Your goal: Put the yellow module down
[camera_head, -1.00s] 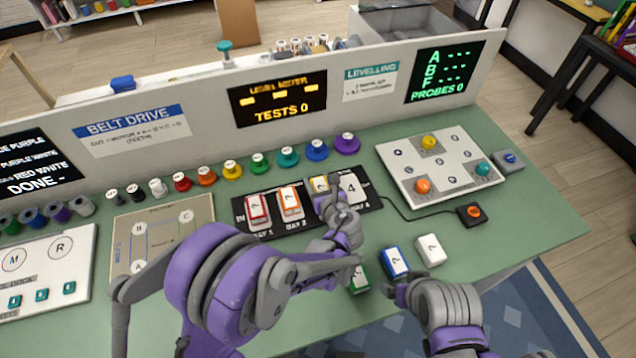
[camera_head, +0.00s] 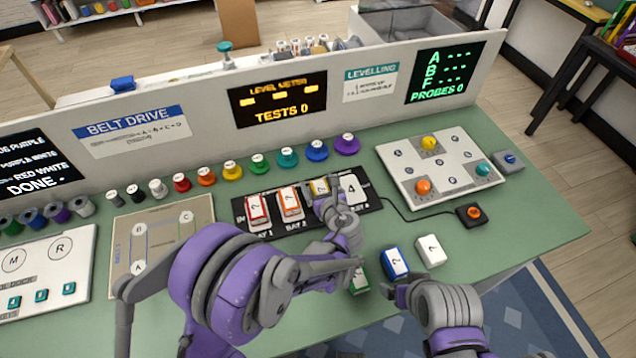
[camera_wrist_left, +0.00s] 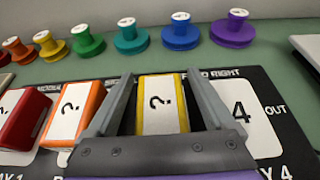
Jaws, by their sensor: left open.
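The yellow module (camera_head: 319,186), white-faced with a question mark, sits in the third bay of the black board (camera_head: 372,194), beside the bay marked 4. In the left wrist view the yellow module (camera_wrist_left: 161,106) stands between the fingers of my left gripper (camera_wrist_left: 160,82). The fingers are open, with gaps on both sides of it. In the head view my left gripper (camera_head: 327,200) hides its lower part. My right gripper (camera_head: 398,291) is near the front edge, by the blue module; its fingers are too unclear to judge.
A red module (camera_head: 257,211) and an orange module (camera_head: 290,205) fill the neighbouring bays. Green (camera_head: 360,280), blue (camera_head: 395,262) and white (camera_head: 431,250) modules lie in front. Coloured knobs line the back panel. A probe board (camera_head: 440,195) stands right. Bay 4 is empty.

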